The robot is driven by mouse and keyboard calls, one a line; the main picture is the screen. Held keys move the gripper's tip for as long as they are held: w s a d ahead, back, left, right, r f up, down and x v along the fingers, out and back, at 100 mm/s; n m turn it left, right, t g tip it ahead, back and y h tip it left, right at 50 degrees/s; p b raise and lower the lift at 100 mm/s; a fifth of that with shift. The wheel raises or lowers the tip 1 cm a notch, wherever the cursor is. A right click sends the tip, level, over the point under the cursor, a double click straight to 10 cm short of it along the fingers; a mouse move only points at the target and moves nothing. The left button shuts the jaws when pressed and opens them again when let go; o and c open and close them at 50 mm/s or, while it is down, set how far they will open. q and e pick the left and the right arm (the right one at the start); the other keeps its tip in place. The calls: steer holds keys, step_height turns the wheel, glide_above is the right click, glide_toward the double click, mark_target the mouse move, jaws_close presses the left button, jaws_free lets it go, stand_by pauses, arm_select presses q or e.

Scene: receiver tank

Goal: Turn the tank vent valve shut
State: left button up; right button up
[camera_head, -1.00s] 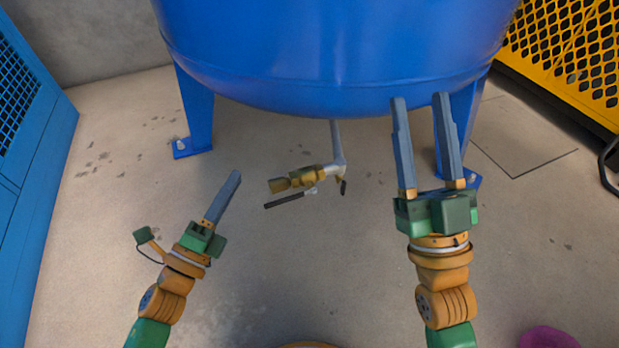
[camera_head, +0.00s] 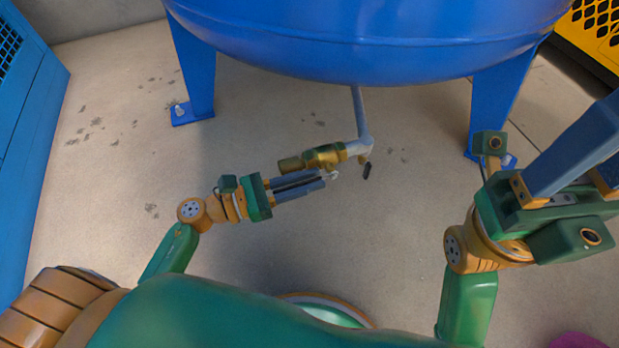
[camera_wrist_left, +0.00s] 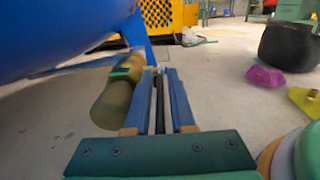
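The brass vent valve (camera_head: 322,157) sits on a grey pipe (camera_head: 359,115) that drops from the underside of the blue tank (camera_head: 370,55). In the left wrist view the brass body (camera_wrist_left: 118,92) shows left of the fingers. My left gripper (camera_head: 322,182) is beside the valve, pointing right. Its fingers lie on either side of the dark lever handle (camera_wrist_left: 160,104), with only a narrow gap between them; whether they press on it is unclear. My right gripper (camera_head: 590,150) is at the right, near the head camera, fingers apart and empty; its tips are cut off.
Tank legs (camera_head: 195,85) stand left and right (camera_head: 497,100) of the valve. A blue cabinet (camera_head: 30,130) is at the left edge and a yellow mesh guard (camera_head: 597,30) at top right. A magenta object (camera_head: 578,341) lies at bottom right. Floor around the valve is clear.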

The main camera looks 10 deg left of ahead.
arm_select(q)
steer(key=shift+w+d, duration=0.1)
steer(key=shift+d, duration=0.05)
steer(key=shift+c, duration=0.2)
jaws_close()
steer(key=shift+w+r, duration=0.1)
stand_by(1.1)
